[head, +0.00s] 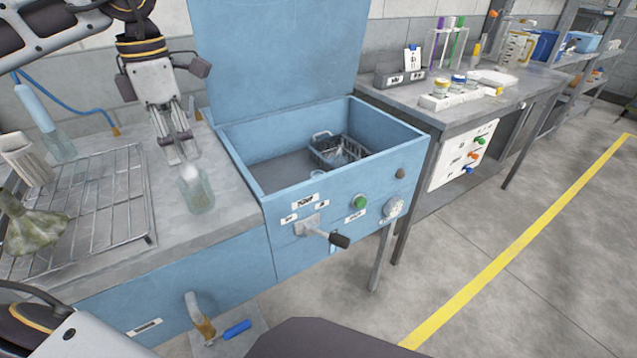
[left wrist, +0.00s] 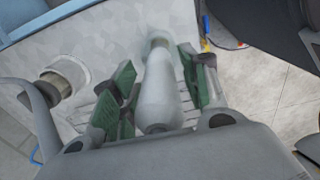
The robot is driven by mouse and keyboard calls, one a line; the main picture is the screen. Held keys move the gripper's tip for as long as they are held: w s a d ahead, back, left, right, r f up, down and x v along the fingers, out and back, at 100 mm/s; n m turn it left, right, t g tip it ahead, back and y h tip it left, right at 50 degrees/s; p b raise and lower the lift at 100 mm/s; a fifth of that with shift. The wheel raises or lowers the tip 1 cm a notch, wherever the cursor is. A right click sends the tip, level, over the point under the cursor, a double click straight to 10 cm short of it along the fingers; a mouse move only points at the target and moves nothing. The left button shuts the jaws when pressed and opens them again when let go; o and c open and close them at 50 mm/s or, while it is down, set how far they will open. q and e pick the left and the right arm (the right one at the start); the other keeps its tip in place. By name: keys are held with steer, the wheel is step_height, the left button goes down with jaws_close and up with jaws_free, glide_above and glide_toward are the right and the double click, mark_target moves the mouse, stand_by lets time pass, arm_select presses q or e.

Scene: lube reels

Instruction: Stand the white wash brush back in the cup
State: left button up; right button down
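The white wash brush (head: 190,173) shows as a pale rounded end at the mouth of a clear cup (head: 203,198) on the grey bench. My left gripper (head: 175,152) points down just above it. In the left wrist view, the brush (left wrist: 160,92) is a pale bottle shape lying between the green finger pads (left wrist: 158,85). Small gaps show beside it, so the fingers look open around it. The cup's inside and the brush's lower end are hard to make out. My right gripper is not in view.
A second clear cup (head: 60,148) holds a blue brush (head: 35,106) at the left. An open blue washer tub (head: 272,180) with a basket adjoins the bench on the right.

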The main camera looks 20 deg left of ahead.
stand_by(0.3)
arm_select(q)
steer(key=shift+r, duration=6)
step_height(320, 180, up, 33)
steer(key=p, duration=3.3)
steer(key=shift+r+p, duration=0.5)
steer(key=shift+p, duration=0.05)
